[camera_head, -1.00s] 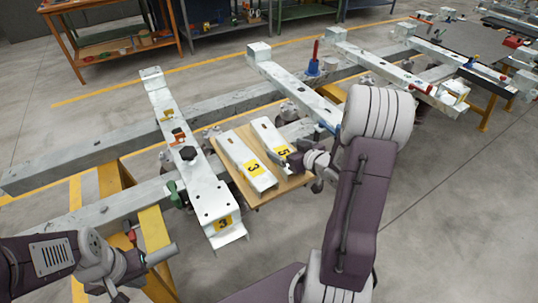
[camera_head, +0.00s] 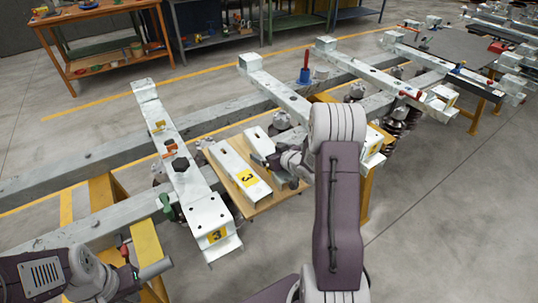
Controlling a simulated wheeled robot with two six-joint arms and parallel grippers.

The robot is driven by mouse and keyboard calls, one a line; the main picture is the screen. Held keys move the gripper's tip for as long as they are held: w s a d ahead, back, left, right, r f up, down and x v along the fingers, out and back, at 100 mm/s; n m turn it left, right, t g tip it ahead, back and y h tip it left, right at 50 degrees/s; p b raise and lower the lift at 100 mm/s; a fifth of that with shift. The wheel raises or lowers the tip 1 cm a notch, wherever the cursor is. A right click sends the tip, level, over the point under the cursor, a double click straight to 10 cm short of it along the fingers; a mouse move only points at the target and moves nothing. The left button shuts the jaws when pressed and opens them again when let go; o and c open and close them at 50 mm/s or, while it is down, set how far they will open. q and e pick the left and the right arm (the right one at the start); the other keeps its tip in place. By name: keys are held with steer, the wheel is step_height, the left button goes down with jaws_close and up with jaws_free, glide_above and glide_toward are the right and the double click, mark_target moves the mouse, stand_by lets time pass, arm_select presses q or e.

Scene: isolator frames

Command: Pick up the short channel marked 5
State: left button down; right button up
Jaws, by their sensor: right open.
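The short channel marked 5 (camera_head: 257,138) is a pale metal piece lying on a wooden board (camera_head: 262,209). Its far end shows, while my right gripper and wrist cover its middle and its number label. My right gripper (camera_head: 260,160) is open at the channel, its fingers small and dark in the picture. I cannot tell whether they touch it. A second short channel, marked 3 (camera_head: 235,165), lies beside it on the left. My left gripper (camera_head: 128,278) is low at the left, away from the board, and its jaws are unclear.
A long crossbeam marked 3 (camera_head: 175,150) with a black knob stands left of the board. More crossbeams (camera_head: 280,92) lie over long grey rails (camera_head: 50,178) on yellow trestles. A workbench (camera_head: 100,50) stands at the back left. The floor at the right is clear.

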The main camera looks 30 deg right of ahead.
mark_target(269, 150)
jaws_close()
steer(key=shift+r, duration=0.2)
stand_by(0.3)
steer(key=shift+w+r+p, duration=0.1)
steer(key=shift+r+p, duration=0.2)
steer(key=shift+r, duration=0.35)
step_height(269, 150, up, 3)
steer(key=shift+f+p, duration=0.1)
steer(key=shift+p, duration=0.45)
steer(key=s+d+r+p, duration=0.3)
steer(key=s+r, duration=0.4)
steer(key=s, duration=0.4)
steer(key=shift+d, duration=0.55)
